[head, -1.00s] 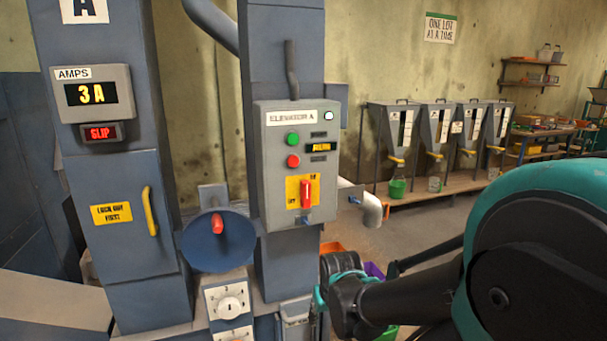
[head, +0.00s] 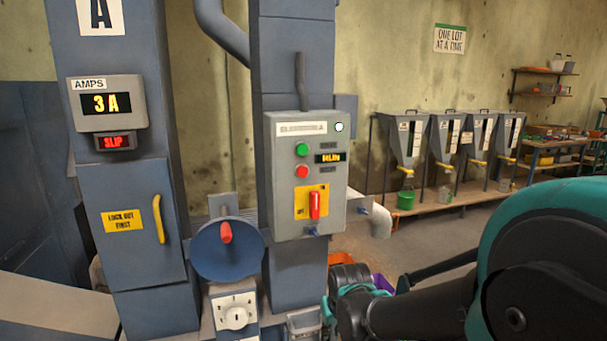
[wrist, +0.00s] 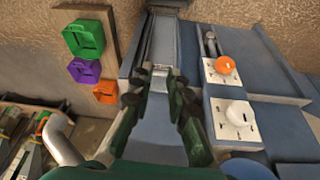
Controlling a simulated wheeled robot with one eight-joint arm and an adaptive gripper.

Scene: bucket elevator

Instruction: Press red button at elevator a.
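The grey elevator A control box (head: 287,218) is on a blue column in the middle of the head view. Its red button (head: 302,171) sits just below the green button (head: 302,150). A small amber display (head: 329,158) is to their right, its text too blurred to read surely. A red lever (head: 315,205) stands upright on a yellow plate below. My gripper (wrist: 155,90) shows in the wrist view with its fingers apart and nothing between them. In the head view my arm's end is low, below and right of the box, touching no button.
A blue dish with an orange-red knob (head: 226,233) is left of the box. A cabinet with a yellow handle (head: 158,219) stands farther left. A pipe elbow (head: 380,220) sticks out on the right. Coloured bins (wrist: 84,40) show in the wrist view.

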